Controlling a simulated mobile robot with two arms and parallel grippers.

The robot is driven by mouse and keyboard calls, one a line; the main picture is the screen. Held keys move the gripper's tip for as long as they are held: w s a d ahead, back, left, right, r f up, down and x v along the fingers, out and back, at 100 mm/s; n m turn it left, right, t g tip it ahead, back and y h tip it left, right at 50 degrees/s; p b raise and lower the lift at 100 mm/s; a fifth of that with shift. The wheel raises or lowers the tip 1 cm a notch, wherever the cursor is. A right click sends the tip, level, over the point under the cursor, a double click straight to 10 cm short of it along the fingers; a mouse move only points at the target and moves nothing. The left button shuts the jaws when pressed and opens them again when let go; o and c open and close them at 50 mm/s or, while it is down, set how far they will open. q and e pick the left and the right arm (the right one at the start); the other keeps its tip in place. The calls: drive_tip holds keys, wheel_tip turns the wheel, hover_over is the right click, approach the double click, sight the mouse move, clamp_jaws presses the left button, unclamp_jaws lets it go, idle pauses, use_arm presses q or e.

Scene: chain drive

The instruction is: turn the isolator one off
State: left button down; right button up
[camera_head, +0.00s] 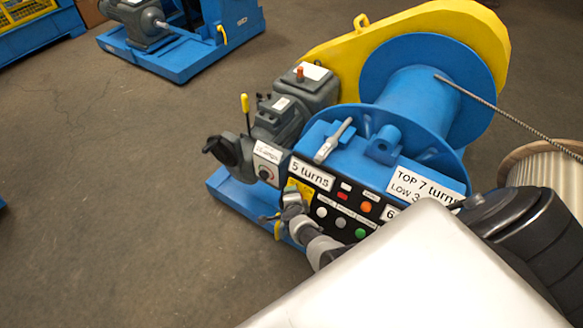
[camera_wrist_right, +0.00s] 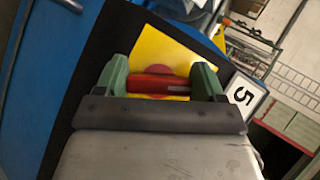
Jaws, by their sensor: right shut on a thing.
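The isolator has a red handle (camera_wrist_right: 156,84) on a yellow plate (camera_wrist_right: 160,48), seen in the wrist view. A bit of its yellow plate (camera_head: 300,186) shows in the head view, at the left end of the black panel. My right gripper (camera_wrist_right: 160,86) has its green fingers at both ends of the red handle and is shut on it. The handle lies across the wrist picture, one end toward the "5" label. In the head view my right gripper (camera_head: 291,201) covers the handle. My left gripper is out of view.
The panel carries a "5 turns" label (camera_head: 312,173), an orange button (camera_head: 365,207) and a green button (camera_head: 360,233). A grey lever (camera_head: 334,141) stands on the blue housing above. A blue drum (camera_head: 420,90) with a cable is behind.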

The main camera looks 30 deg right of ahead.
drive_tip(key=shift+a+r+n+g+p, duration=0.1)
drive_tip(key=shift+n+g+p, duration=0.4)
drive_tip(key=shift+n+p, duration=0.15)
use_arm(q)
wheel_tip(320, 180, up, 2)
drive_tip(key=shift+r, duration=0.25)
use_arm(e)
drive_tip(key=shift+n+g+y, duration=0.3)
drive_tip(key=shift+n, duration=0.25)
use_arm(q)
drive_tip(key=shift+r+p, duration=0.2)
drive_tip(key=shift+p, duration=0.1)
use_arm(e)
drive_tip(key=shift+f+n+g, duration=0.2)
drive_tip(key=shift+n+g, duration=0.1)
drive_tip(key=shift+n, duration=0.1)
drive_tip(key=o, duration=0.9)
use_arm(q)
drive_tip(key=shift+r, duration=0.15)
use_arm(e)
drive_tip(key=shift+r, duration=0.1)
